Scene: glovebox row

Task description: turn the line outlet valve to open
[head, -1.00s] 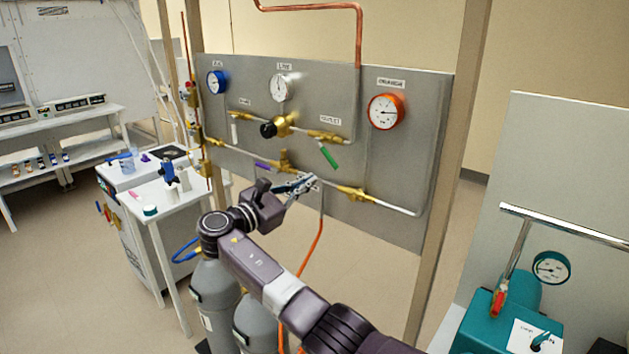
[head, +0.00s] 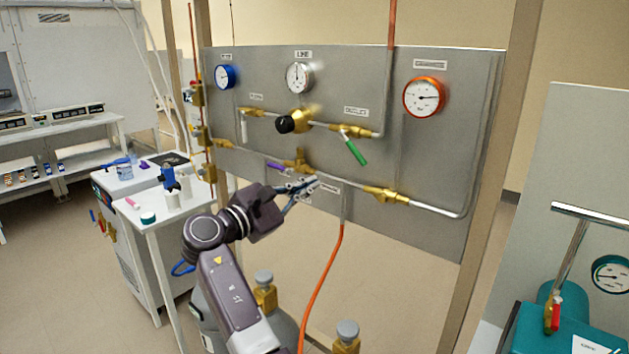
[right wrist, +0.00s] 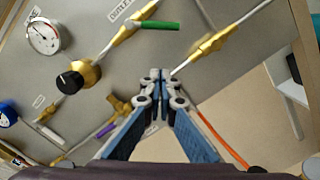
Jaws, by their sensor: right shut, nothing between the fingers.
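The line outlet valve is a brass body in the upper pipe, under the OUTLET label (head: 355,111). Its green lever (head: 356,151) slants down and to the right, across the pipe's line. The green lever also shows near the top of the right wrist view (right wrist: 157,25). My right gripper (head: 313,184) is shut and empty, in front of the panel, below and left of the green lever and apart from it. In the right wrist view its fingertips (right wrist: 159,75) meet below the lever. My left gripper is not in view.
The grey panel (head: 430,165) carries blue, white and orange-rimmed gauges, a black regulator knob (head: 285,124), a purple lever (head: 281,167) and a lower pipe with brass fittings (head: 385,194). An orange hose (head: 322,275) hangs below. A white cart stands left; teal equipment stands right.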

